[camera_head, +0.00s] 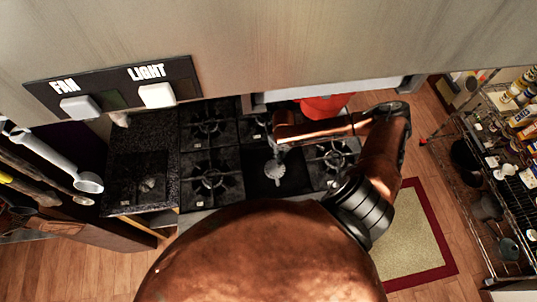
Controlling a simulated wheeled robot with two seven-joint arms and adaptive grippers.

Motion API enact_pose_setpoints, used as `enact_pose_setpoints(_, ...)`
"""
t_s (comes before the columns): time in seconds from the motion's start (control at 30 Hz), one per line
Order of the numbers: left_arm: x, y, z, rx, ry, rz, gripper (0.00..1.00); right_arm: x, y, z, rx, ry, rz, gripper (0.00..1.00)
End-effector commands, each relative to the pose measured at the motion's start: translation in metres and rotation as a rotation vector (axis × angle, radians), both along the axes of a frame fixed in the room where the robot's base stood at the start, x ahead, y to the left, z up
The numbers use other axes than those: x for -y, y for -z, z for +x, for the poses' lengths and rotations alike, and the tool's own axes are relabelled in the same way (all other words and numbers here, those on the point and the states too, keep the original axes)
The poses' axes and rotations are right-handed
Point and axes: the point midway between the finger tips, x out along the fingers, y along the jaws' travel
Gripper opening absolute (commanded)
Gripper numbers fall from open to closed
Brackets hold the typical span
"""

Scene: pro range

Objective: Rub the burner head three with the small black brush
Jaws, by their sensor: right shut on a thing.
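The stove top (228,160) holds several black burners. One burner head (275,170), a pale round disc, shows in the front middle bay without a grate over it. I cannot read which number it has. My right arm reaches in from the right, and my right gripper (281,137) is over the stove just behind this burner head. It is shut on a small dark thing, likely the small black brush (275,149), which hangs toward the burner head. I cannot tell whether it touches the head. My left gripper is not in view.
A metal hood with a FAN and LIGHT switch panel (112,87) overhangs the stove. A red container (324,106) stands behind my right forearm. Utensils, including a ladle (88,182), are at the left. A loaded wire shelf (487,190) stands right, beyond a floor mat (413,238).

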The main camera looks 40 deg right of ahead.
Motion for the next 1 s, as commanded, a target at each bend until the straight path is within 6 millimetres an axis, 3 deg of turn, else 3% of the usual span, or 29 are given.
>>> enact_pose_setpoints(0.17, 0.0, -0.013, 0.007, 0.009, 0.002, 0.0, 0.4, 0.012, -0.006, -0.005, -0.003, 0.005, -0.001, 0.0)
enact_pose_setpoints(0.23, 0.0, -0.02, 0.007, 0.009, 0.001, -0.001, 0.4, 0.013, -0.022, -0.005, 0.001, 0.006, -0.002, 0.0)
enact_pose_setpoints(0.4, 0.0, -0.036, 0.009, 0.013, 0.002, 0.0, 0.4, 0.015, -0.036, -0.009, -0.001, 0.015, -0.001, 0.0)
enact_pose_setpoints(0.67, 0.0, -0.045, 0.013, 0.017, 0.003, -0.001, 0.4, 0.016, -0.057, -0.009, 0.0, 0.016, -0.001, 0.0)
enact_pose_setpoints(1.0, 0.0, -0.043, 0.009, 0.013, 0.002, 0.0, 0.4, 0.015, -0.078, -0.008, 0.0, 0.015, 0.0, 0.0)
